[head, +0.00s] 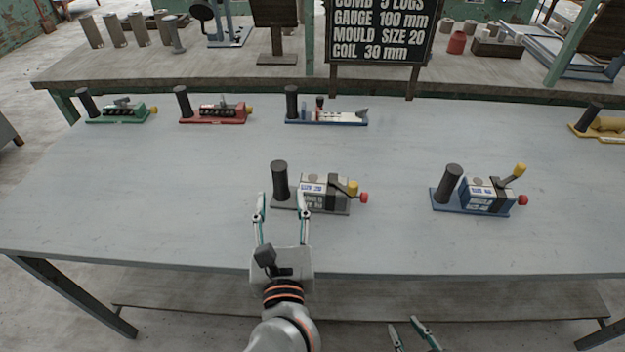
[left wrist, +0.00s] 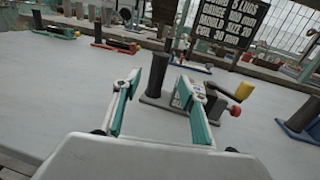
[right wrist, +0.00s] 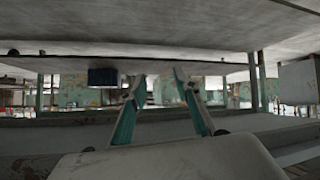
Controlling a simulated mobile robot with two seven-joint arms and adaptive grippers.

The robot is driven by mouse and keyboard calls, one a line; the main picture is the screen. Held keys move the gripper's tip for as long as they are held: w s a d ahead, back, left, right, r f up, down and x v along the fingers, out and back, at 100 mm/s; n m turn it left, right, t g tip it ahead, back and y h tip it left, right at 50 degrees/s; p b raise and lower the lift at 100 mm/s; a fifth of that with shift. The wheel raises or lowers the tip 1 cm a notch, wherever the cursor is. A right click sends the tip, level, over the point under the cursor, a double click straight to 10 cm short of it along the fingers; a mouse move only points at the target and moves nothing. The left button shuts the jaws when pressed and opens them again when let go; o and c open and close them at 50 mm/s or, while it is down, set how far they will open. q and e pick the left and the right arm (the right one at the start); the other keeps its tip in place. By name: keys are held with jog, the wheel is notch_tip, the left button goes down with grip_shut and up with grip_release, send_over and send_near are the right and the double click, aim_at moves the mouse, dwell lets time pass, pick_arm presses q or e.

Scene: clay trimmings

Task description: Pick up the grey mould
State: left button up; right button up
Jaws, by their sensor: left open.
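The grey mould (head: 325,196) stands on the near part of the table, with a black upright post (head: 280,178) at its left end and a yellow and a red knob at its right. It also shows in the left wrist view (left wrist: 184,96). My left gripper (head: 282,196) is open at the near side of the post. In the left wrist view the post (left wrist: 156,76) appears between the two fingers; I cannot tell whether they reach around it. My right gripper (head: 408,326) is open and empty, low at the table's front edge; its wrist view looks under a tabletop.
A blue mould (head: 486,196) stands to the right on the table. Green (head: 122,112), red (head: 213,112) and blue-based (head: 328,114) devices line the back edge, with a yellow one (head: 607,126) far right. A dark sign (head: 380,32) stands behind. The table's left part is clear.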

aim_at(280, 177)
pick_arm(q)
jog(key=shift+w+a+r+p, duration=0.15)
jog(key=shift+w+a, duration=0.15)
jog(key=shift+w, duration=1.4)
jog(key=shift+w+a+p, duration=0.15)
jog(key=shift+w+a, duration=0.1)
jog(key=shift+w, duration=1.4)
grip_shut()
jog(key=shift+r, duration=0.1)
